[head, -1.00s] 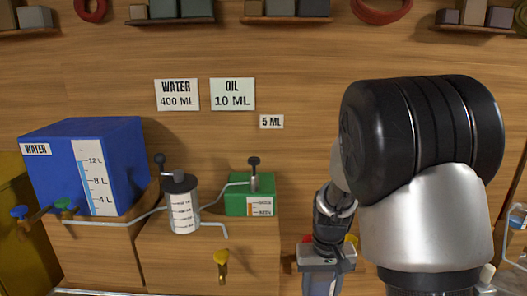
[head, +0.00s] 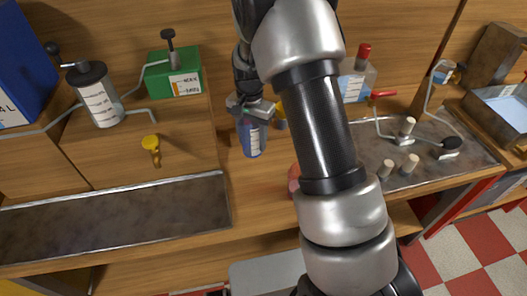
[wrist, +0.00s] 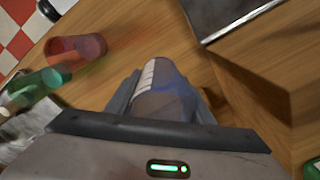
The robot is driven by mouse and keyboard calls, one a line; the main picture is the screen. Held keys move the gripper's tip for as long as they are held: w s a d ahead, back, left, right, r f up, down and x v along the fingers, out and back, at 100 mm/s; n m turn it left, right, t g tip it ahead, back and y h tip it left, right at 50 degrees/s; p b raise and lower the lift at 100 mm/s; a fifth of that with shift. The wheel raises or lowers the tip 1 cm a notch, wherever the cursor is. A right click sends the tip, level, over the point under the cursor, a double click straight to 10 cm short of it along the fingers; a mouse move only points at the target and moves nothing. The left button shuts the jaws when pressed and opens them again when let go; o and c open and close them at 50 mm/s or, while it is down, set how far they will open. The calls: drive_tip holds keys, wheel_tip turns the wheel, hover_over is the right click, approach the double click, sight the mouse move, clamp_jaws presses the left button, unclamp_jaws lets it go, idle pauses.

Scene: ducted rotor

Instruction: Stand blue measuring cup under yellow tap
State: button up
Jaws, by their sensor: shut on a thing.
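The blue measuring cup (head: 253,140) is translucent with a pale scale strip. It hangs upright below my gripper (head: 250,108), which is shut on it. In the wrist view the cup (wrist: 160,88) sits between the two fingers of my gripper (wrist: 165,105). The yellow tap (head: 151,144) sticks out from the front of a wooden block, left of the cup and apart from it. I cannot tell whether the cup's base touches the wooden counter. The tap is not in the wrist view.
A dark metal tray (head: 110,220) lies in front of the yellow tap's block. A red cup (wrist: 76,48) stands near my gripper, partly behind my arm in the head view. A bench with pegs (head: 410,163) is at right.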

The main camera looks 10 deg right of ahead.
drive_tip(key=m, duration=0.1)
hover_over(253, 170)
wheel_tip(253, 170, down, 6)
drive_tip(key=shift+f, duration=2.55)
drive_tip(key=o, duration=1)
drive_tip(key=shift+o, duration=0.2)
